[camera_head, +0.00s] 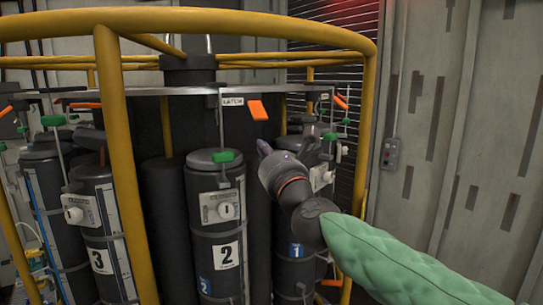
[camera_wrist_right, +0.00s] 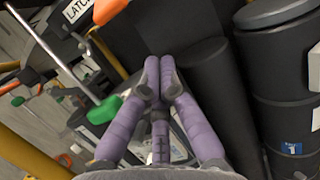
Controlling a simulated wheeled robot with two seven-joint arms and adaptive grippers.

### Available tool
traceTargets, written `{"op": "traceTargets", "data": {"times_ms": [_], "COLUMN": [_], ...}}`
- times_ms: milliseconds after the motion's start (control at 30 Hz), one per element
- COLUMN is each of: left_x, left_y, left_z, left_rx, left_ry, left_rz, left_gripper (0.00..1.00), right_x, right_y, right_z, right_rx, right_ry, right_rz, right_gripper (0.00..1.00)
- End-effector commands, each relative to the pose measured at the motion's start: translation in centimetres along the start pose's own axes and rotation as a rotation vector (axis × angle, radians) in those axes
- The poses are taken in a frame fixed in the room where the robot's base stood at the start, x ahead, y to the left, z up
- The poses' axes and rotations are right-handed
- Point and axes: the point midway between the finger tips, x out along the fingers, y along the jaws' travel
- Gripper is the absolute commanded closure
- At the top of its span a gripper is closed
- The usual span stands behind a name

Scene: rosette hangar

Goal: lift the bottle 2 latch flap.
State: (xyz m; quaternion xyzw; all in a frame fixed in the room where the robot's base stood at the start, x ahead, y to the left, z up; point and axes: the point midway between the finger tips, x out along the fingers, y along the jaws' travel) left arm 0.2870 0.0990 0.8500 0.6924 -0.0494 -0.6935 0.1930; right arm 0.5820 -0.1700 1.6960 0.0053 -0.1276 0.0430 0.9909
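Bottle 2 (camera_head: 214,225) is a black cylinder with a white "2" label, standing upright in the rack. The orange latch flap (camera_head: 258,110) sits at the rim above it, beside a "LATCH" label (camera_head: 232,101); it slants slightly. In the right wrist view the orange flap (camera_wrist_right: 108,9) shows at the top, left of centre. My right gripper (camera_head: 264,148) is below and slightly right of the flap, apart from it. Its purple fingers (camera_wrist_right: 158,66) are drawn together at the tips, with nothing seen between them. My left gripper is in neither view.
A yellow tubular cage (camera_head: 117,150) surrounds the rack, with an upright left of bottle 2. Bottle 3 (camera_head: 98,255) stands to the left and bottle 1 (camera_head: 294,262) to the right. A green handle (camera_head: 223,156) tops bottle 2. A metal rod (camera_head: 220,125) hangs near the flap.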

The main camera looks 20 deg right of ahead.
Motion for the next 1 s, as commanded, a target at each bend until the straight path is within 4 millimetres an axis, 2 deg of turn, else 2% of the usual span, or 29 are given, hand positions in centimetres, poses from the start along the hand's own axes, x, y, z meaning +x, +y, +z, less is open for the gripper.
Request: {"op": "traceTargets", "data": {"times_ms": [167,300,500,1000], "left_x": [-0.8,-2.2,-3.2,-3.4], "left_y": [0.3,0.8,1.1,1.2], "left_z": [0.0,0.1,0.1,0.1], "left_rx": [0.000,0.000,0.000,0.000], "left_ry": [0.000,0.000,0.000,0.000], "left_rz": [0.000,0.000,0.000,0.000], "left_gripper": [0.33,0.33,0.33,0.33], "right_x": [3.1,2.4,1.8,1.6], "right_y": [0.0,-0.1,0.0,0.0], "right_z": [0.1,2.2,3.5,3.8], "right_rx": [0.000,0.001,0.001,0.000], "right_ry": [0.001,-0.002,-0.001,0.000], "right_rz": [-0.001,0.000,0.000,0.000], "right_gripper": [1.00,1.00,1.00,1.00]}}
